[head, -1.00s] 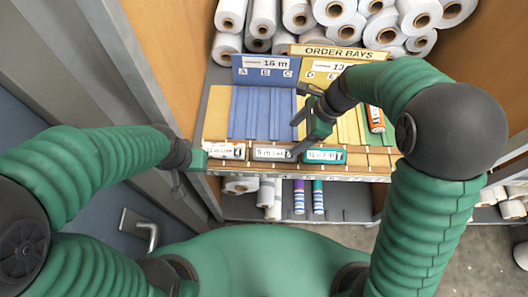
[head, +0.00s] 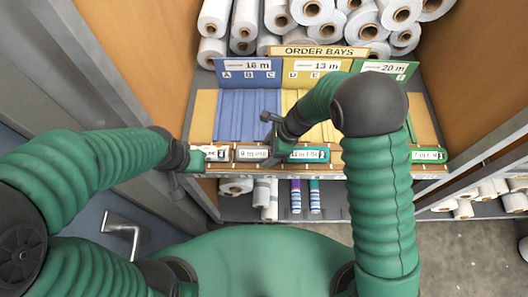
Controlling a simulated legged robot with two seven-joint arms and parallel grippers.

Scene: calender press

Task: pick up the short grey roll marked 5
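A short grey roll (head: 250,154) with a white label lies on the front ledge; its number is too small to read surely. My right gripper (head: 268,138) hangs by its right end, near the gap before a teal roll (head: 309,155). Its two fingers look spread, with nothing between them. Whether a finger touches the grey roll I cannot tell. My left gripper (head: 196,161) is at the ledge's left end, beside a white-labelled roll (head: 216,153) that it partly covers. Its fingers do not show clearly.
A green roll (head: 428,155) lies on the ledge at right. Behind stand blue (head: 248,112), yellow and green bays under an ORDER BAYS sign (head: 319,51). Large white rolls fill the back. More rolls lie on the shelf below. My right arm hides part of the bays.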

